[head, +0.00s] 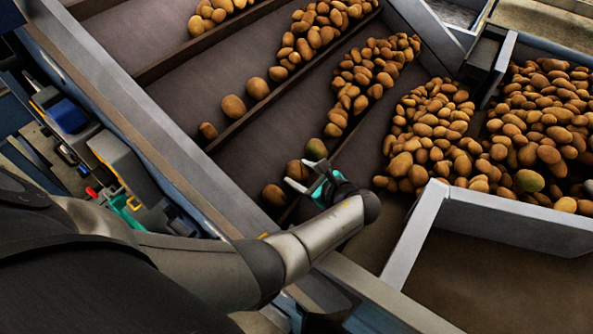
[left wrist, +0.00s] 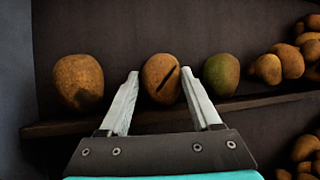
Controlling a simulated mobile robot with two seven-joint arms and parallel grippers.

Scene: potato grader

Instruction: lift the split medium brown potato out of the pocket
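The split potato (left wrist: 158,80) is brown, with a dark slanting slit on its face. It rests by a low divider, between a larger brown potato (left wrist: 78,82) with a dark patch and a green potato (left wrist: 221,75). In the head view the split potato (head: 295,169) is beside my left gripper's fingertips. My left gripper (left wrist: 160,74) is open, with one fingertip on each side of the split potato. I cannot tell whether they touch it. In the head view the left gripper (head: 299,174) reaches over the divider. My right gripper is not in view.
Dividers (head: 243,120) separate sloping lanes holding rows of potatoes. Heaped potatoes (head: 432,130) lie to the right, with a walled bin (head: 510,212) beyond. Tools, including a blue block (head: 69,116), lie left of the grey side rail (head: 125,105). The lane's lower left is bare.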

